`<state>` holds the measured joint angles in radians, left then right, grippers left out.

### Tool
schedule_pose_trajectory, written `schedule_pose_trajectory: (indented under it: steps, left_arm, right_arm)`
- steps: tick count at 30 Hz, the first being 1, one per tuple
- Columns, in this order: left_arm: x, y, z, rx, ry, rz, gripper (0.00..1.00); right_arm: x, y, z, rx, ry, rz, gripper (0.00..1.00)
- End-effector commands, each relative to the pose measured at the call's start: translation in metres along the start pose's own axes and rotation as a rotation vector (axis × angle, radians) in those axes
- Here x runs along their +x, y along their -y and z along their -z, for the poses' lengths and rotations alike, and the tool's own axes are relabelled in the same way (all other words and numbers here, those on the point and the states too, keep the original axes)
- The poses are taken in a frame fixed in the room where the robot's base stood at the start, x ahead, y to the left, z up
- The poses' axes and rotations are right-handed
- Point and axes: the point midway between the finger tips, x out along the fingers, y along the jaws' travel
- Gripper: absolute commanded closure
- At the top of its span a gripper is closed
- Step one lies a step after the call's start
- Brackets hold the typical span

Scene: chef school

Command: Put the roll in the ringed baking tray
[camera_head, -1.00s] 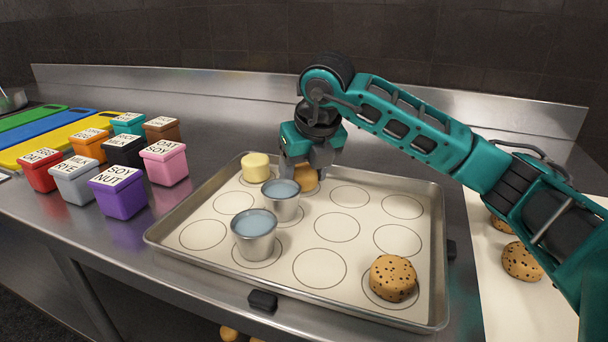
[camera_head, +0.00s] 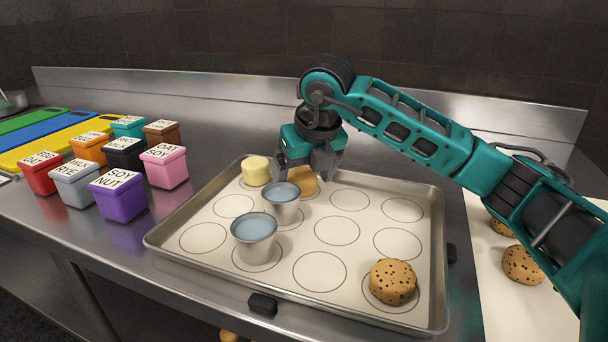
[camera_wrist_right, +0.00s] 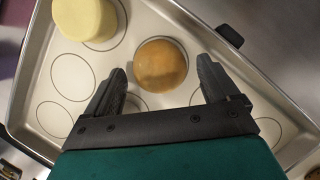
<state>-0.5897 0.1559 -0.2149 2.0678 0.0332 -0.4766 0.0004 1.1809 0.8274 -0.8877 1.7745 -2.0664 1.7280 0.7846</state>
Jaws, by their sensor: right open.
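The ringed baking tray (camera_head: 365,274) lies on the steel counter, its mat printed with rings. A golden-brown roll (camera_head: 303,184) sits in the tray's back row, partly hidden by my right gripper. In the right wrist view the roll (camera_wrist_right: 160,65) is a smooth brown round covering most of its ring, ahead of the fingertips. My right gripper (camera_head: 308,172) is open above the roll; in the right wrist view its two fingers (camera_wrist_right: 162,80) stand apart with nothing between them. My left gripper is not in view.
The tray also holds a pale yellow round (camera_head: 256,170), two metal cups (camera_head: 254,239) and a speckled roll (camera_head: 393,280). More speckled rolls (camera_head: 523,264) lie on a white sheet at right. Labelled tubs (camera_head: 118,197) and cutting boards (camera_head: 60,143) are at left. Several rings are empty.

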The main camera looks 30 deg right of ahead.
Motion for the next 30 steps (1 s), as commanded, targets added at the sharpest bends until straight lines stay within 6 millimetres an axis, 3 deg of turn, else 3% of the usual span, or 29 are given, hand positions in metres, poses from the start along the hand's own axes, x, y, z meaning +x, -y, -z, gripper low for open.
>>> schedule_pose_trajectory:
  steps: [9,15,21,30]
  left_arm:
    - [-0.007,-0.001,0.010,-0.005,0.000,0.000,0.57]
    - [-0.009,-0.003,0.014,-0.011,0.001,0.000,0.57]
    - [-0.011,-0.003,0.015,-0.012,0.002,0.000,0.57]
    - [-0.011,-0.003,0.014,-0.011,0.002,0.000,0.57]
  right_arm:
    - [-0.067,0.000,-0.002,0.000,0.007,0.000,0.12]
    - [-0.102,0.000,-0.001,0.000,0.005,-0.001,0.12]
    - [-0.116,0.000,0.000,-0.001,0.002,0.000,0.12]
    - [-0.117,0.000,0.000,-0.001,0.001,0.000,0.12]
